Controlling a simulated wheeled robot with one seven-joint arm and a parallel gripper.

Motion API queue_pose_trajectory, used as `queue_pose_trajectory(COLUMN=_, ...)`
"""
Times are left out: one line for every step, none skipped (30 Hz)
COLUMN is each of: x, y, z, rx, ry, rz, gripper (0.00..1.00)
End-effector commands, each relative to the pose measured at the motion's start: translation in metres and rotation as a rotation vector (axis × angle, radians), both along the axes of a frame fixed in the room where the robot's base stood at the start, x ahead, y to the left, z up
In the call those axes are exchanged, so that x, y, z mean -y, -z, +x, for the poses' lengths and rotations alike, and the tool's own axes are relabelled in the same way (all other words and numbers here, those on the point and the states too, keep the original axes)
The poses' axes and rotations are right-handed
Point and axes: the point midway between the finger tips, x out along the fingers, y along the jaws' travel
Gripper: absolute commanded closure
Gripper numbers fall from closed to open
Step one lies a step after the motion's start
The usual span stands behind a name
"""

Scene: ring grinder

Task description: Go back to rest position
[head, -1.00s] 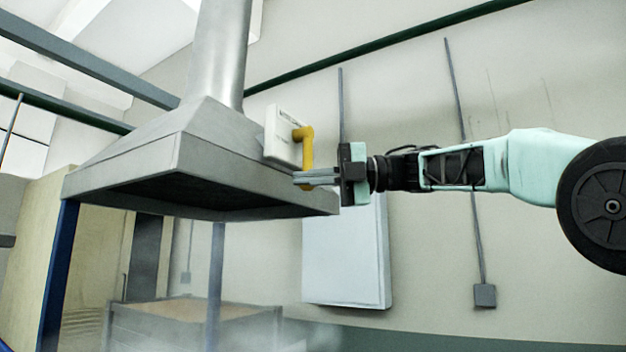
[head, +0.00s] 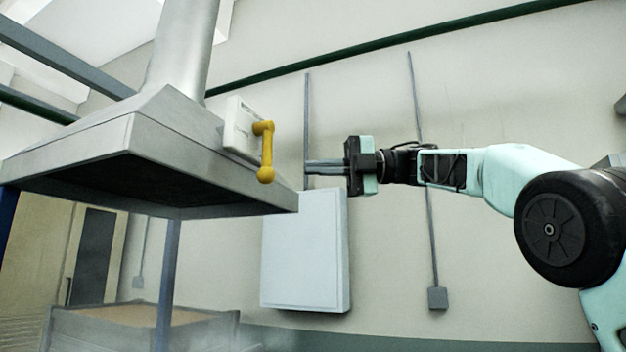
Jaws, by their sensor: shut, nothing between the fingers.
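My gripper (head: 308,167) is at the middle of the head view, pointing left, with its fingers together and nothing between them. It is apart from the yellow handle (head: 266,152), with a clear gap to the handle's right. The handle hangs down from a white switch box (head: 239,126) on the sloped side of the grey metal hood (head: 110,165). My pale green arm reaches in from the right edge, roughly level.
A light grey wall cabinet (head: 303,250) is behind and below my gripper. A container with brown contents (head: 60,328) stands under the hood at lower left. A small wall box (head: 437,298) sits below a conduit. Space around my arm looks free.

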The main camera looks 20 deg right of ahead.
Motion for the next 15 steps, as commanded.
queue_pose_trajectory(x=0.0, y=0.0, z=0.0, rx=0.0, ry=0.0, rz=0.0, gripper=1.0)
queue_pose_trajectory(x=0.0, y=0.0, z=0.0, rx=0.0, ry=0.0, rz=0.0, gripper=1.0)
queue_pose_trajectory(x=0.0, y=0.0, z=0.0, rx=0.0, ry=0.0, rz=0.0, gripper=1.0)
queue_pose_trajectory(x=0.0, y=0.0, z=0.0, rx=0.0, ry=0.0, rz=0.0, gripper=1.0)
queue_pose_trajectory(x=0.0, y=0.0, z=0.0, rx=0.0, ry=0.0, rz=0.0, gripper=1.0)
queue_pose_trajectory(x=0.0, y=0.0, z=0.0, rx=0.0, ry=0.0, rz=0.0, gripper=1.0)
queue_pose_trajectory(x=0.0, y=0.0, z=0.0, rx=0.0, ry=0.0, rz=0.0, gripper=1.0)
queue_pose_trajectory(x=0.0, y=0.0, z=0.0, rx=0.0, ry=0.0, rz=0.0, gripper=1.0)
queue_pose_trajectory(x=-0.002, y=0.0, z=0.001, rx=-0.004, ry=0.003, rz=0.015, gripper=1.0)
queue_pose_trajectory(x=-0.004, y=-0.001, z=0.002, rx=-0.008, ry=0.007, rz=0.039, gripper=1.0)
queue_pose_trajectory(x=-0.007, y=-0.002, z=0.005, rx=-0.018, ry=0.016, rz=0.072, gripper=1.0)
queue_pose_trajectory(x=-0.011, y=-0.003, z=0.009, rx=-0.035, ry=0.031, rz=0.129, gripper=1.0)
queue_pose_trajectory(x=-0.016, y=-0.004, z=0.013, rx=-0.054, ry=0.048, rz=0.181, gripper=1.0)
queue_pose_trajectory(x=-0.02, y=-0.005, z=0.018, rx=-0.077, ry=0.068, rz=0.24, gripper=1.0)
queue_pose_trajectory(x=-0.025, y=-0.004, z=0.027, rx=-0.119, ry=0.104, rz=0.325, gripper=1.0)
